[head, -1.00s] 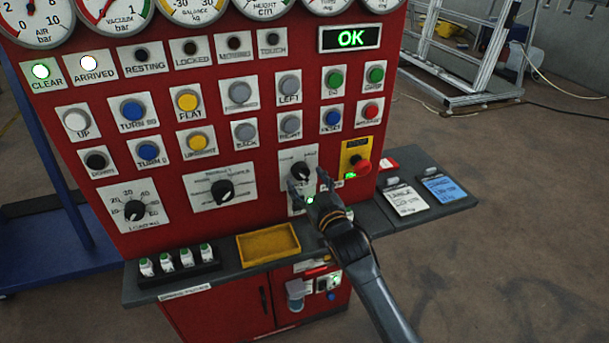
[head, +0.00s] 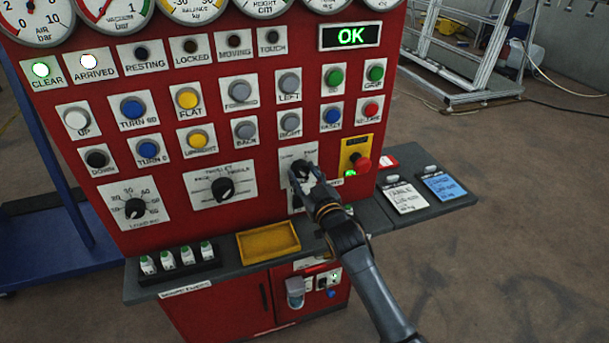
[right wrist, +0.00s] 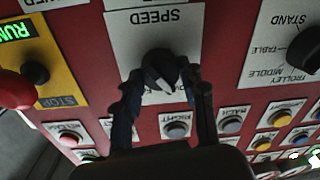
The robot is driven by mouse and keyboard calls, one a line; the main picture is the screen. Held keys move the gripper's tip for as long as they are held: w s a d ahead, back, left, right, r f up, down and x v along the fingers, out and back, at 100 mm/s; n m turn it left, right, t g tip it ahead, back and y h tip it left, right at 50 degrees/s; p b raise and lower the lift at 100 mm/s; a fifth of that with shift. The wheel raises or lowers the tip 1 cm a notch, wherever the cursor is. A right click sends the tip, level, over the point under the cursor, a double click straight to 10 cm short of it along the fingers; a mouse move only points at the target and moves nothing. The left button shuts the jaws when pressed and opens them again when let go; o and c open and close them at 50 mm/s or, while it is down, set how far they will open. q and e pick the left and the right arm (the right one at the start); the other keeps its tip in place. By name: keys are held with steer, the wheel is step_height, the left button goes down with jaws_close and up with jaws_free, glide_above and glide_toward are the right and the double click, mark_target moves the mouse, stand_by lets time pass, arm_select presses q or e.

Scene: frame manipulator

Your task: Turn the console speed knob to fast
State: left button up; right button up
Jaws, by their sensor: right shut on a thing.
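The black speed knob (head: 300,169) sits on a white plate at the lower right of the red console's control face. In the right wrist view the knob (right wrist: 159,70) appears under an upside-down "SPEED" label, with a pale pointer mark on its face. My right gripper (head: 304,176) reaches up to it from the lower right. In the wrist view the gripper's two dark fingers (right wrist: 161,82) stand on either side of the knob, shut on it. The fingers partly hide the knob and its plate in the head view. My left gripper is not in view.
A red stop button (head: 361,163) on a yellow plate is close to the right of the knob. Buttons fill the rows above. The trolley/table selector (head: 223,188) is to the left. A shelf with a yellow tray (head: 268,243) juts out below.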

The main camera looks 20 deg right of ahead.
steer(key=shift+m, duration=0.3)
steer(key=m+p, duration=0.1)
steer(key=m, duration=0.5)
steer(key=shift+m+p, duration=0.35)
steer(key=shift+m, duration=0.05)
steer(key=m, duration=0.3)
steer(key=shift+m+p, duration=0.3)
steer(key=shift+m, duration=1.5)
steer(key=shift+f+m, duration=0.1)
steer(key=shift+m, duration=0.2)
steer(key=o, duration=1.1)
steer(key=shift+o, duration=0.2)
